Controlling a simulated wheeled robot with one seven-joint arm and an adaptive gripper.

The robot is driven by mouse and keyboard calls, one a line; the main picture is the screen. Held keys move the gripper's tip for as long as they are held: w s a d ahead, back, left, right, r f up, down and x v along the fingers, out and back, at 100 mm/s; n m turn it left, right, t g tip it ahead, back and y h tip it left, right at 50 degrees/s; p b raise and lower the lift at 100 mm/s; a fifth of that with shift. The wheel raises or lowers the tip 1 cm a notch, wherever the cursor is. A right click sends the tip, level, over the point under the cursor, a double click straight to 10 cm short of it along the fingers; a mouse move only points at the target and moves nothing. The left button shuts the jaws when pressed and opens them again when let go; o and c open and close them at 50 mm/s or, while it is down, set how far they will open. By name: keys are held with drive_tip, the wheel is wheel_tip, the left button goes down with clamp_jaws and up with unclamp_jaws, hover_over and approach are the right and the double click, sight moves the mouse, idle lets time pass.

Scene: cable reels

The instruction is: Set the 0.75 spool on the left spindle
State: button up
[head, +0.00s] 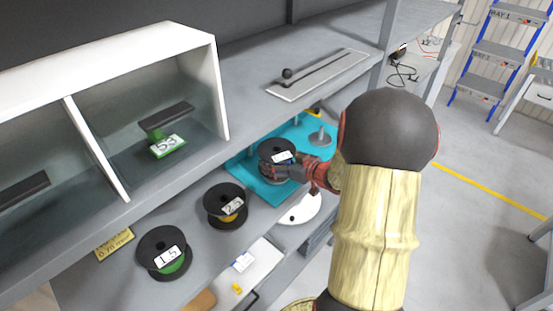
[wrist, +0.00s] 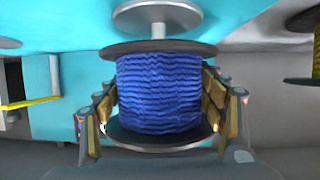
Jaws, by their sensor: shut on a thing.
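The spool in my gripper (head: 284,171) has black flanges and a white label (head: 284,156) too small to read surely; in the wrist view this spool (wrist: 158,92) carries blue cable. My gripper's fingers (wrist: 160,97) are shut on its two sides. The spool is over the left part of the turquoise mat (head: 246,171). In the wrist view a silver spindle disc and post (wrist: 157,18) line up with the spool's flange; I cannot tell if the post enters the hole. Another silver spindle (head: 320,138) stands bare to the right in the head view.
A spool labelled 2.5 (head: 226,205) and a green one labelled 1.5 (head: 165,252) stand to the left on the same shelf. A white disc (head: 300,210) lies near the front edge.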

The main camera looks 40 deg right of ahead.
drive_tip(key=shift+f, duration=0.15)
idle(0.5)
drive_tip(key=shift+f+b, duration=0.55)
drive_tip(key=shift+f, duration=0.2)
drive_tip(key=shift+f, duration=0.4)
drive_tip(key=o, duration=1.5)
drive_tip(key=shift+c, duration=0.2)
drive_tip(key=o, duration=0.4)
drive_tip(key=shift+o, duration=0.2)
drive_tip(key=shift+f, duration=0.1)
drive_tip(key=shift+o, duration=1.2)
